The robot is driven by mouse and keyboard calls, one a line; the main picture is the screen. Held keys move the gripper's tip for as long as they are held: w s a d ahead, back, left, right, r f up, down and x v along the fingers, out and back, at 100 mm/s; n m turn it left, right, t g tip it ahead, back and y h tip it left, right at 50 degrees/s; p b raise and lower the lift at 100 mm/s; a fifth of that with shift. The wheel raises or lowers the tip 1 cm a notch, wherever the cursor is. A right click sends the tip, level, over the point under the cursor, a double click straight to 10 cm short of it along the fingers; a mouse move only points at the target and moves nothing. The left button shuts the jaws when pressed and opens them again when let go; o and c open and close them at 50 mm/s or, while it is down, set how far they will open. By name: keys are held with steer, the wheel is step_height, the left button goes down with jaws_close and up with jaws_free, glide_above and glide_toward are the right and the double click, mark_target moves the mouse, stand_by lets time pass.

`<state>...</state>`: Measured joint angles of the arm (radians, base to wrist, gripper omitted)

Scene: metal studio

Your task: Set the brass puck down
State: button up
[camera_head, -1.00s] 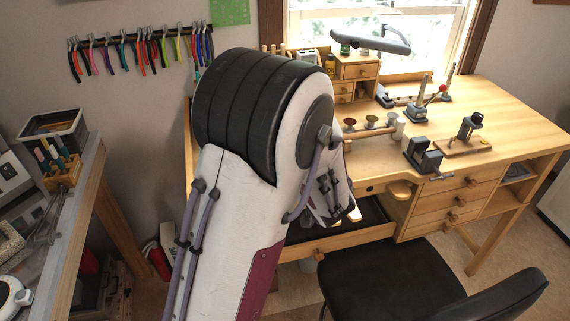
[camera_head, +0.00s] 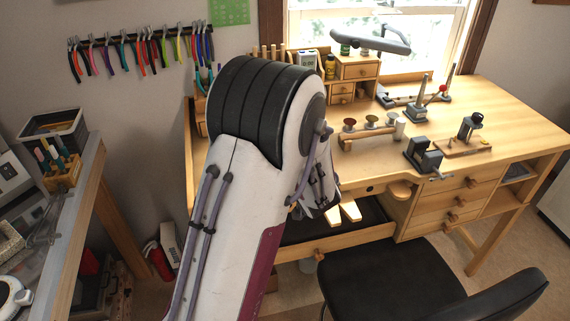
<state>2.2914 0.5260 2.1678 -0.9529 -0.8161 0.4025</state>
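My arm fills the middle of the view and reaches over the front left of the wooden workbench (camera_head: 470,105). Part of what looks like my gripper (camera_head: 320,190) shows past the right side of the arm, low near the bench's open front drawer (camera_head: 335,243). Its fingertips are hidden or too small to make out, so I cannot tell if it is open or shut. I cannot make out the brass puck for certain; my arm hides the area around the fingers.
Two pale wooden pieces (camera_head: 350,212) lie by the open drawer. A spool stand (camera_head: 368,131), a small grey vise (camera_head: 423,155) and a wooden-based tool (camera_head: 466,140) stand on the bench. A black chair (camera_head: 390,280) is in front. The bench's right part has free room.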

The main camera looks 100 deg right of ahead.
stand_by(0.4)
steer(key=c, duration=1.1)
steer(key=shift+c, duration=0.2)
steer(key=shift+r, duration=0.15)
step_height(320, 180, up, 10)
stand_by(0.5)
